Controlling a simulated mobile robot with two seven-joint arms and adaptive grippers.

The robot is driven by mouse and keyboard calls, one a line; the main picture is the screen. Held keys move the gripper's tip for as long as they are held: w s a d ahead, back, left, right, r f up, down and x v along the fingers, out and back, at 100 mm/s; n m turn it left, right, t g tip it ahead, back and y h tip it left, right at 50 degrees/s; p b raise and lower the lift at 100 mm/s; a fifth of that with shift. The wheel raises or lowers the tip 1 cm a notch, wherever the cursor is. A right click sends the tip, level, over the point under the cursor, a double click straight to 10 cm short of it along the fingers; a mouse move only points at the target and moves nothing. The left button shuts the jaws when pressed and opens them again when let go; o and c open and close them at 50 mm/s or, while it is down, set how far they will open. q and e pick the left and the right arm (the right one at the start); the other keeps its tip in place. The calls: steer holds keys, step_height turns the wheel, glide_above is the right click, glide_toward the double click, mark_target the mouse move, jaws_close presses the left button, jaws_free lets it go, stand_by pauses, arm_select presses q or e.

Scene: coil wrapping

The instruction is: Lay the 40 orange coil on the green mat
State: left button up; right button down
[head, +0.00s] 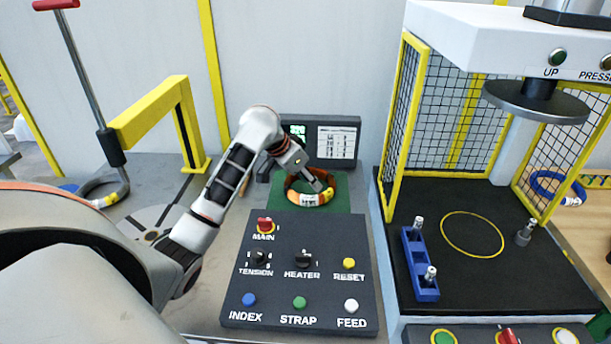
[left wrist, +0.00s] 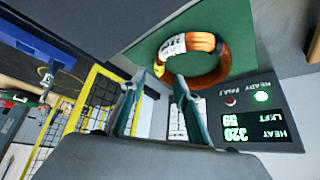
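The orange coil (head: 325,197) lies flat on the green mat (head: 343,190), behind the button panel. It carries a white label whose print I cannot read, and a small yellow tag. The left wrist view also shows the coil (left wrist: 212,75) on the mat (left wrist: 148,50). My left gripper (head: 318,182) is at the coil's rim in the head view. In the left wrist view its two fingers (left wrist: 160,78) are spread apart with nothing held between them, and the right-hand finger overlaps the coil's edge. I cannot tell if they touch. My right gripper is in neither view.
The button panel (head: 300,275) stands in front of the mat, and a display (head: 325,140) stands behind it. A caged press with a black bed (head: 450,275) is at right, with a blue coil (head: 545,188) beyond. A yellow strapping frame (head: 150,115) is at left.

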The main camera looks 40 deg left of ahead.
arm_select(q)
steer(key=v, duration=0.2)
steer(key=shift+s+r, duration=0.15)
steer(key=shift+r, duration=0.15)
stand_by(0.4)
